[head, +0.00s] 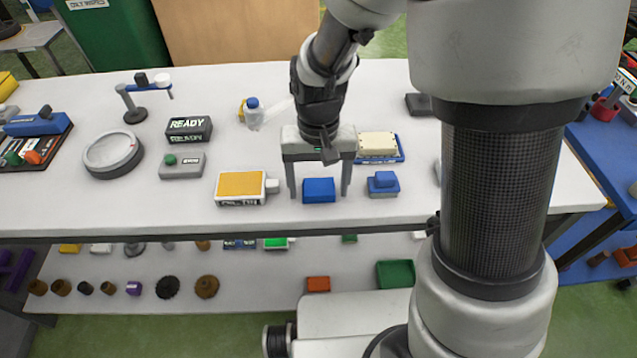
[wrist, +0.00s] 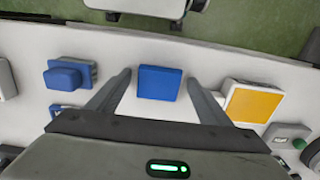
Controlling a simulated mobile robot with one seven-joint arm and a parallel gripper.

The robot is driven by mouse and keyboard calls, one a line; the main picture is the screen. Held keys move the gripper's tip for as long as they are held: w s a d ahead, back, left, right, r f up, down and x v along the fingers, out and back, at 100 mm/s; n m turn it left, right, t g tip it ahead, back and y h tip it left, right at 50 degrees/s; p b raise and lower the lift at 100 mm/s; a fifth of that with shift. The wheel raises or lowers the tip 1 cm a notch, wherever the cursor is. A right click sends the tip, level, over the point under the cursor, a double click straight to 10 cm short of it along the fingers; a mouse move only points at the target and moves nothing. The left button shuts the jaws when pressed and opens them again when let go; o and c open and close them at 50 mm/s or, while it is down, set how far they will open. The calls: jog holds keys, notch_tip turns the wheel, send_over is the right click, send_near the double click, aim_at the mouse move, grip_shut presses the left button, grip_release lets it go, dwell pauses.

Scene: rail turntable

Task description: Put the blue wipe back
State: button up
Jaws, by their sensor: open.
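A plain blue block (head: 319,190), which looks like the blue wipe, lies on the white table near its front edge. My gripper (head: 319,194) is open, its two fingers pointing down on the left and right of the block. In the wrist view the blue block (wrist: 160,83) sits between the fingertips of my gripper (wrist: 157,80), with a gap on each side. Another blue piece with a raised top (head: 383,183) stands to the right on the table; it also shows in the wrist view (wrist: 68,77). I cannot tell for sure which blue thing is the wipe.
A yellow-topped box (head: 240,187) stands close to the left of my gripper. A cream block on a blue tray (head: 378,146) is behind to the right. A bottle (head: 254,113), a READY sign (head: 188,129) and a round dial (head: 113,151) stand further left. A lower shelf (head: 230,270) holds several small parts.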

aim_at(318, 189)
notch_tip(318, 189, up, 11)
jog(key=p, duration=0.2)
jog(key=s+d+r+t, duration=0.5)
jog(key=s+d+r, duration=0.6)
jog(key=r, duration=0.1)
jog(key=shift+t, duration=0.3)
